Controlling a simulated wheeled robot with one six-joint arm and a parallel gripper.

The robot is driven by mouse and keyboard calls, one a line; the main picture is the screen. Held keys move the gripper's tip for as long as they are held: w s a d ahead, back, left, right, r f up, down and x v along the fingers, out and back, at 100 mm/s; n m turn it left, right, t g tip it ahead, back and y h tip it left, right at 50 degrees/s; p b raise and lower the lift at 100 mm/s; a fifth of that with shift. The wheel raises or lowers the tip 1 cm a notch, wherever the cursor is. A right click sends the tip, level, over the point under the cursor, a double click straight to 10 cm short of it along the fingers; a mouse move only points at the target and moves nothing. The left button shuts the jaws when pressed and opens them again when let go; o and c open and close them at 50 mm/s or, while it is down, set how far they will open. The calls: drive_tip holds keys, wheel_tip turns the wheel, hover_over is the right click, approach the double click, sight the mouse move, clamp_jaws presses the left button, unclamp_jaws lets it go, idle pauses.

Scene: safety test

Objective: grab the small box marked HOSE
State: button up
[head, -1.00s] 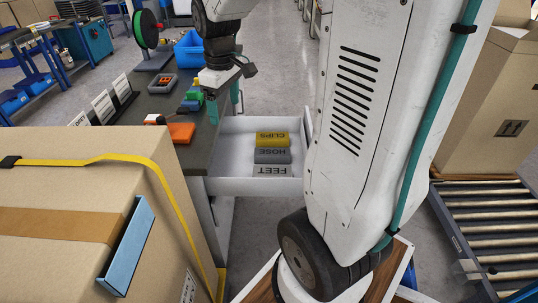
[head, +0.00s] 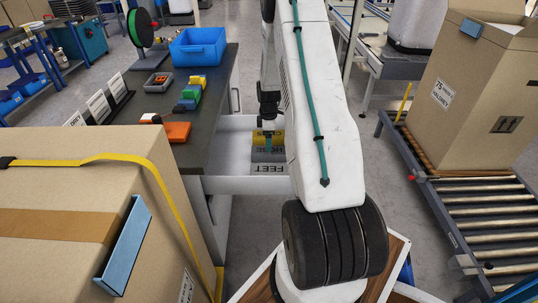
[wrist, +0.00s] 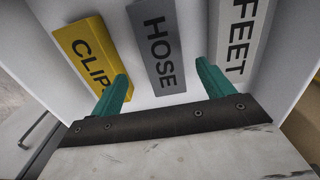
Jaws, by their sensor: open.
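The small grey box marked HOSE (wrist: 158,45) lies in an open white drawer, between a yellow box marked CLIPS (wrist: 88,52) and a white box marked FEET (wrist: 240,40). My gripper (wrist: 164,85) is open above the drawer in the wrist view. Its two teal fingers are on either side of the HOSE box's near end, the left one overlapping the CLIPS box and the right one near the FEET box. Nothing is between the fingers' grip. In the head view, my gripper (head: 268,138) partly covers the grey HOSE box (head: 262,156).
The drawer (head: 240,185) hangs out from a dark workbench (head: 200,150) with a blue bin (head: 198,46) and small coloured parts. A large cardboard box (head: 60,200) stands at the left. A roller conveyor (head: 480,205) carrying a carton (head: 455,120) is at the right.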

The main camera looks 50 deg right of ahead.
sight(269, 154)
wheel_tip(269, 154, down, 7)
drive_tip(key=shift+s+a+r, duration=0.1)
drive_tip(key=shift+s, duration=0.05)
drive_tip(key=c, duration=1.1)
